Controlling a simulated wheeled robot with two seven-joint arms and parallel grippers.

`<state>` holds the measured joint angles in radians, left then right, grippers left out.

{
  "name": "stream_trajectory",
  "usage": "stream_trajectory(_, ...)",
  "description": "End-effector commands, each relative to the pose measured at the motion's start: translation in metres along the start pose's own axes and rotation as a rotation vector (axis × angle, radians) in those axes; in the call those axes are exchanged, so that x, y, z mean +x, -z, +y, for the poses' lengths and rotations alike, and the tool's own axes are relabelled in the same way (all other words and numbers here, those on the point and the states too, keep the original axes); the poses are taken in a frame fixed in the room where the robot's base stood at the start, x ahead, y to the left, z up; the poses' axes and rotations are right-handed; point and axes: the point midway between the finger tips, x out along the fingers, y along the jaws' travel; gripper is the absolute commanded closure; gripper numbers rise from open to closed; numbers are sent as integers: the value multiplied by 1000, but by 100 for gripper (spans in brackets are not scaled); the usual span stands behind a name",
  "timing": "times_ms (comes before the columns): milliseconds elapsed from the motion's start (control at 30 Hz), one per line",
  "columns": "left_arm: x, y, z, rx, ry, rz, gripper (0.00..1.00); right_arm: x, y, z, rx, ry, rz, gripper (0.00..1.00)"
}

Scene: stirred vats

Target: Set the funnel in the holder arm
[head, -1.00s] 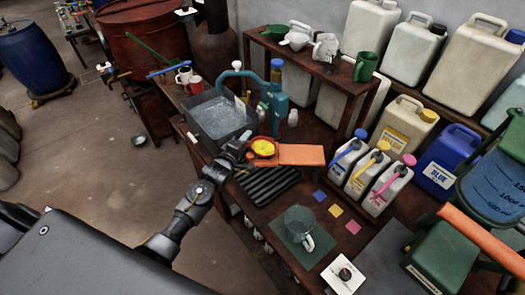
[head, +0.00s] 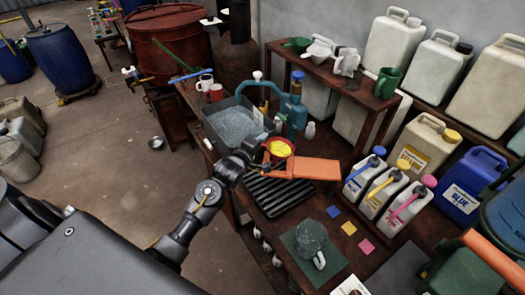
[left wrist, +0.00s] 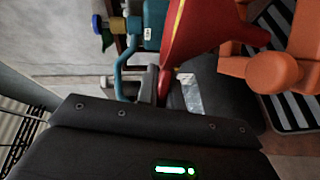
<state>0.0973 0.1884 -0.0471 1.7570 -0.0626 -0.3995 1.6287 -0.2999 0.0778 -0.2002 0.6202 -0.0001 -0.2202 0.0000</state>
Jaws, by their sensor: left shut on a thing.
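The funnel (head: 281,148) is red outside with yellow inside. In the head view it is above the left end of the flat orange holder arm (head: 312,168). My left gripper (head: 249,154) is shut on the funnel from the left. I cannot tell whether the funnel touches the arm's ring. My right gripper does not show.
A blue-green stand (head: 293,112) and a grey water tub (head: 212,118) are behind the funnel. A black ribbed mat (head: 268,203) lies below. Several capped bottles (head: 385,192) stand to the right, and a clear jug (head: 311,238) stands in front.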

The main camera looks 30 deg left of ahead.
Motion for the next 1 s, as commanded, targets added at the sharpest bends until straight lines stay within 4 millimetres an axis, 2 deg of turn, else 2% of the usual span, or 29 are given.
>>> stream_trajectory(100, -3, 4, 22, -1, -4, 2, 100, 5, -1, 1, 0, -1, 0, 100)
stream_trajectory(300, -6, 7, 44, 0, -2, 1, 100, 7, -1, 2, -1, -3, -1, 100)
stream_trajectory(467, -6, 8, 47, -15, -12, 2, 100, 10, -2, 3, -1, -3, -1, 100)
stream_trajectory(700, -9, 11, 53, -143, -128, -4, 100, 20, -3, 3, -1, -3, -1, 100)
stream_trajectory(1000, -9, 11, 52, -150, -133, -4, 100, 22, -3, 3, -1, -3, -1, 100)
